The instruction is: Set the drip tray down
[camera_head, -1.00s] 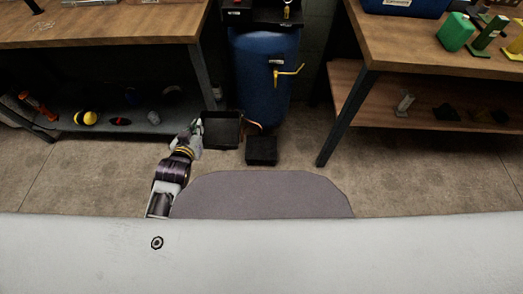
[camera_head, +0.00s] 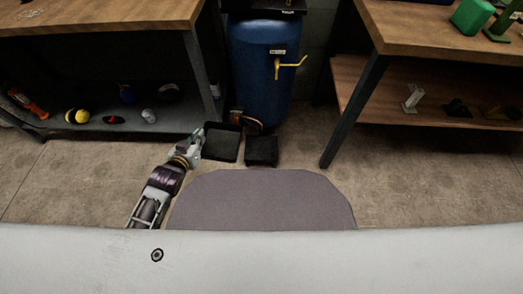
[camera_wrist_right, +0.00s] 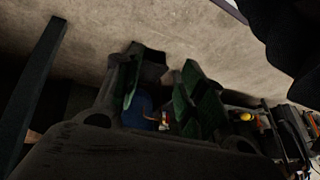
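The drip tray (camera_head: 221,144) is a shallow black square tray low over the floor in front of the blue tank, in the head view. My left gripper (camera_head: 199,142) is at its left edge and appears shut on that rim; the fingertips are small and partly hidden. I cannot tell whether the tray's underside touches the floor. My right gripper (camera_wrist_right: 160,88) shows only in the right wrist view. Its green-padded fingers stand apart with nothing between them.
A black box (camera_head: 262,151) sits on the floor just right of the tray. The blue tank (camera_head: 262,65) with a yellow handle stands behind. Workbenches stand left (camera_head: 110,30) and right (camera_head: 450,42). A pale curved surface (camera_head: 300,260) crosses the front.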

